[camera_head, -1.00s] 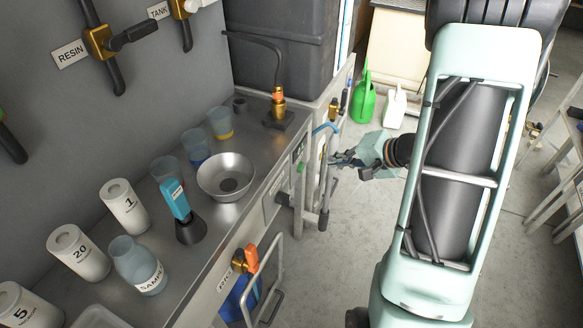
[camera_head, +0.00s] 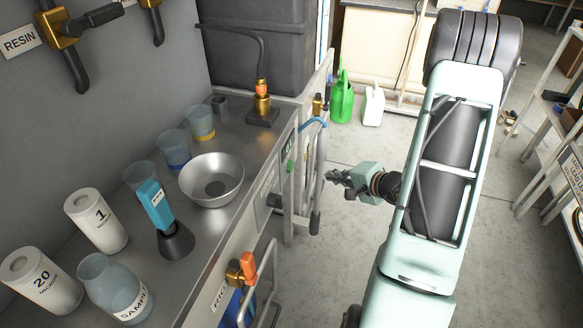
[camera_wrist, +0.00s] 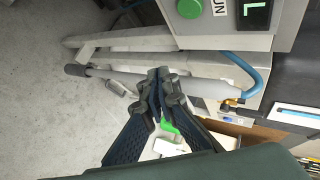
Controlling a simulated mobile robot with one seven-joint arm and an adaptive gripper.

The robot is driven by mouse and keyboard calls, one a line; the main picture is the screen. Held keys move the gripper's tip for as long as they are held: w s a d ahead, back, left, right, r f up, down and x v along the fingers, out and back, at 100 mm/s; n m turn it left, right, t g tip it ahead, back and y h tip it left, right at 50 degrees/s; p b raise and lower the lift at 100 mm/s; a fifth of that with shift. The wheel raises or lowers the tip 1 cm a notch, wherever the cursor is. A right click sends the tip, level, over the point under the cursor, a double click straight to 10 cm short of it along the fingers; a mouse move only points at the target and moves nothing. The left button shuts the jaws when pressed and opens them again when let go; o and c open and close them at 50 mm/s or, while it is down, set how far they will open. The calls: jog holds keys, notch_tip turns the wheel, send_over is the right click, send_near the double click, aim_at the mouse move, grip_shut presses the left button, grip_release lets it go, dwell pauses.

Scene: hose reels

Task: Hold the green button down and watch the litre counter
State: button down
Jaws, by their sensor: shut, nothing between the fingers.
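The green button (camera_wrist: 189,8) is round and sits on a grey panel at the top of the wrist view, beside a label reading "UN". To its right is a small dark display (camera_wrist: 255,14) with a green "L", cut off by the top edge. In the head view the green button (camera_head: 290,167) and the display (camera_head: 288,147) are small on the bench's front side. My gripper (camera_head: 330,177) is right of that panel, apart from it. In the wrist view my gripper (camera_wrist: 160,75) has its fingertips together, empty, below and left of the button.
The steel worktop (camera_head: 235,140) holds a bowl (camera_head: 211,180), cups and labelled cartridges. A green watering can (camera_head: 342,103) stands on the floor behind. Floor below my gripper is clear.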

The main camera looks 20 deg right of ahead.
aim_at(291, 167)
jog(key=w+a, duration=0.4)
jog(key=a, duration=0.3)
jog(key=shift+w+a+b, duration=0.15)
jog(key=shift+w+b, duration=0.15)
jog(key=shift+w, duration=0.1)
jog(key=shift+w+a+f+b, duration=0.1)
jog(key=shift+a+b, duration=0.05)
jog(key=shift+b, duration=0.2)
dwell(1.0)
jog(key=shift+w+a+b, duration=0.15)
jog(key=shift+a+b, duration=0.05)
jog(key=shift+b, duration=0.15)
jog(key=shift+w+a+b, duration=0.35)
jog(key=shift+a+b, duration=0.2)
dwell(2.1)
jog(key=shift+d, duration=0.1)
dwell(0.9)
jog(key=shift+s+d+b, duration=0.35)
jog(key=shift+s+d, duration=0.25)
jog(key=shift+d, duration=0.15)
